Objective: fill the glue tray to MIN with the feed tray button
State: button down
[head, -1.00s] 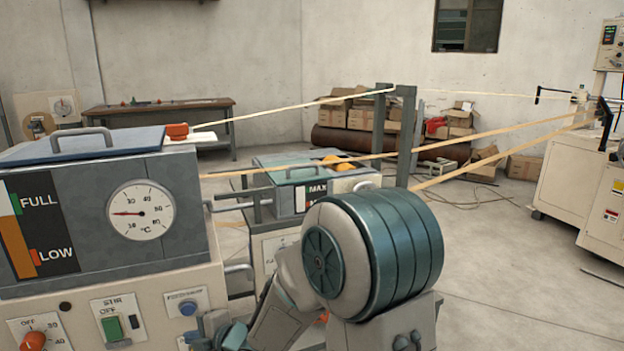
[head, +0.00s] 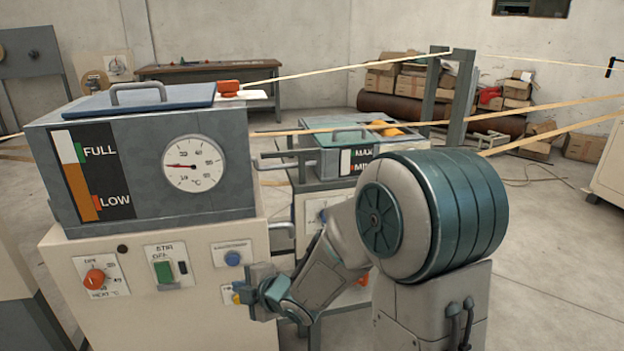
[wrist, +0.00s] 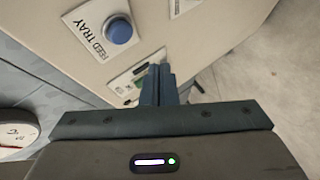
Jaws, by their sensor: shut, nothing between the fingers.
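The blue feed tray button (head: 233,258) is on the cream front panel under the glue tank. In the wrist view the button (wrist: 120,32) sits beside its FEED TRAY label, up and left of my fingertips. My gripper (head: 248,292) is shut and empty, below and slightly right of the button in the head view; its closed fingers (wrist: 160,72) show in the wrist view, apart from the button. The glue tray (head: 327,139) stands behind, with a MAX and MIN gauge (head: 346,160). My arm is close below the gauge, and its level is too small to read.
The glue tank (head: 152,190) has a FULL/LOW gauge and a temperature dial (head: 193,163). An orange knob (head: 95,279) and green stir switch (head: 163,271) are left of the button. Tan strips (head: 560,108) run across to the right. Open floor lies at the right.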

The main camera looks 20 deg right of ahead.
jog(key=s+d+r+m+g+h, duration=0.2)
jog(key=s+d+m+g+h, duration=0.45)
jog(key=s+d+m, duration=0.75)
jog(key=s+r+m+g, duration=0.1)
jog(key=s+m+g, duration=0.1)
jog(key=s+m, duration=0.5)
jog(key=shift+s+r+h, duration=0.2)
jog(key=shift+s+h, duration=0.25)
jog(key=shift+s, duration=0.6)
jog(key=shift+d+g, duration=0.15)
jog(key=shift+g, duration=0.1)
